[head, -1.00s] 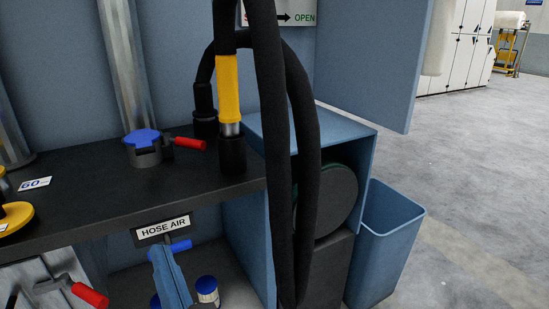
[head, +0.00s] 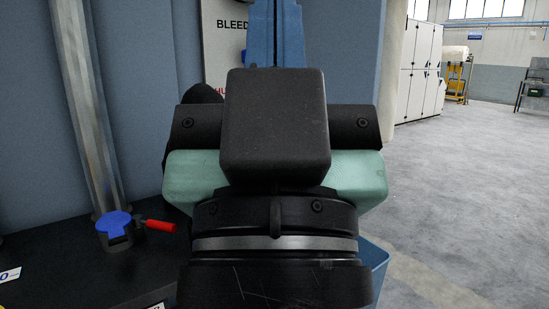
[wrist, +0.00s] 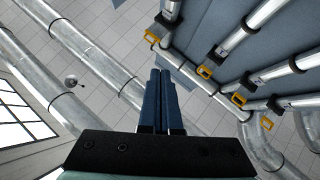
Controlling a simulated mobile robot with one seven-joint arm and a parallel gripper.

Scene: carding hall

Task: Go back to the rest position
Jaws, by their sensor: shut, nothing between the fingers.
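My gripper (head: 275,30) stands upright in the middle of the head view, close to the camera, with its blue fingers pointing up past the top edge. In the wrist view my gripper (wrist: 160,73) shows its two blue fingers side by side, shut, with nothing between them. The wrist camera looks up at the ceiling. My gripper and wrist hide the middle of the bench and much of the cabinet.
A metal pipe (head: 85,110) rises from a blue-capped valve (head: 114,224) with a red handle on the dark bench (head: 70,270) at left. A blue bin (head: 377,268) is partly hidden. Open floor (head: 460,190) lies right. Overhead ducts (wrist: 90,50) cross the wrist view.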

